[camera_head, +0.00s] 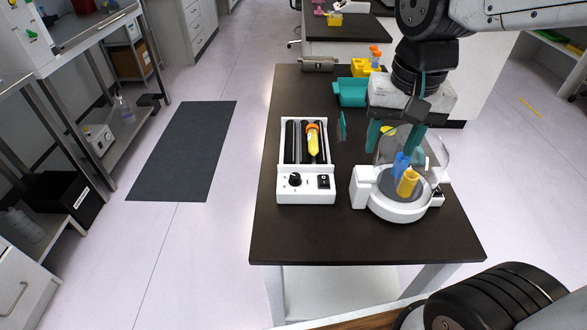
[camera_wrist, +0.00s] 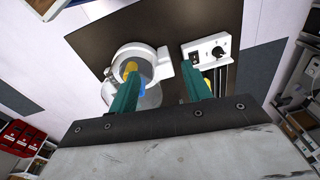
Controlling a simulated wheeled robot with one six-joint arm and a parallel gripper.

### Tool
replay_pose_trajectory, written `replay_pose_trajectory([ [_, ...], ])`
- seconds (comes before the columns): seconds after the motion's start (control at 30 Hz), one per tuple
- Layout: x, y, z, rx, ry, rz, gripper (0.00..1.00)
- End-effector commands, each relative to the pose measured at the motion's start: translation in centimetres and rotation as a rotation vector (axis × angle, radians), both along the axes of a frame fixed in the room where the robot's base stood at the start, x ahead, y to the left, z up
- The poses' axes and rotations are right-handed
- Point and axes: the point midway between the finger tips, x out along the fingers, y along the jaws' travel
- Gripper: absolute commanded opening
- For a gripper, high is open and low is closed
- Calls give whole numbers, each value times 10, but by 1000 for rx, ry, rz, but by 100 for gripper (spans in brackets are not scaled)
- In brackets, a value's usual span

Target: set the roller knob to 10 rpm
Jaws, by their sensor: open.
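The roller (camera_head: 308,160) is a white device on the dark table, with dark rollers and a tube with an orange cap and yellow contents (camera_head: 313,140) lying on them. Its black roller knob (camera_head: 295,180) is on the front panel at left, beside a black switch (camera_head: 324,181). In the wrist view the knob (camera_wrist: 218,51) shows at upper right. The knob's setting is too small to read. My gripper (camera_head: 398,139) is open, its teal fingers apart, above the white centrifuge-like device to the right of the roller. In the wrist view my gripper's fingers (camera_wrist: 160,90) are apart with nothing held between them.
The white round device (camera_head: 397,208) with a clear lid holds a yellow and a blue piece. A teal bin (camera_head: 351,92) and yellow rack stand behind. The table's front left is clear.

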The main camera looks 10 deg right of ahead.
Motion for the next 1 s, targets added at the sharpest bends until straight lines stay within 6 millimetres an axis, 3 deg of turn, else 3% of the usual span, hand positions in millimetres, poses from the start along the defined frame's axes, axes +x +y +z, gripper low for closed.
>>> replay_pose_trajectory([
  [0.03, 21, 11, -9, 3, 21, -53, 49],
  [0.2, 82, 49, -43, 14, 47, -267, 49],
  [0.4, 132, 98, -94, 17, 69, -478, 49],
  [0.63, 155, 128, -128, 16, 77, -602, 49],
  [0.77, 157, 131, -140, 16, 79, -619, 49],
  [1.0, 156, 130, -177, 15, 80, -619, 49],
])
